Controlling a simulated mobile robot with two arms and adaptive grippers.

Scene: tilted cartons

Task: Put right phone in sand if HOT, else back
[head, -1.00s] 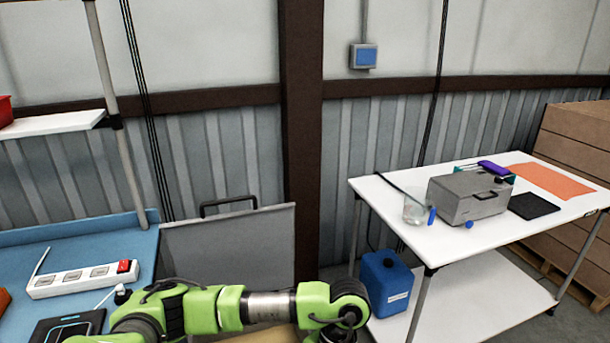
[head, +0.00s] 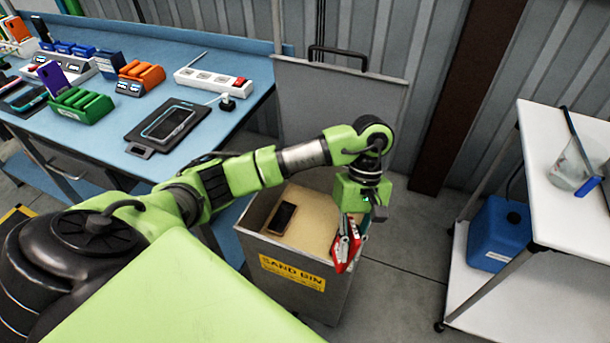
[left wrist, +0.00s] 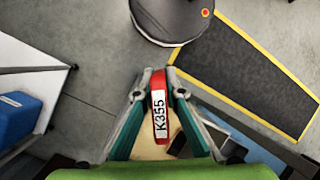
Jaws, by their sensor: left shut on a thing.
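My left gripper (head: 350,236) is shut on a red phone (head: 341,254), held over the front right corner of the sand bin (head: 252,255). In the left wrist view the gripper (left wrist: 155,92) holds the red phone (left wrist: 161,82) edge-on between its teal fingers, with the white label K355 showing. Another dark phone (head: 284,219) lies on the sand (head: 312,212) in the bin. My right gripper is not in view.
The bench (head: 215,50) also holds a power strip (head: 212,82), a green rack (head: 80,107), an orange rack (head: 140,77) and other phones. The bin's lid (head: 335,105) stands open behind it. A white table (head: 550,180) and blue canister (head: 497,235) stand right.

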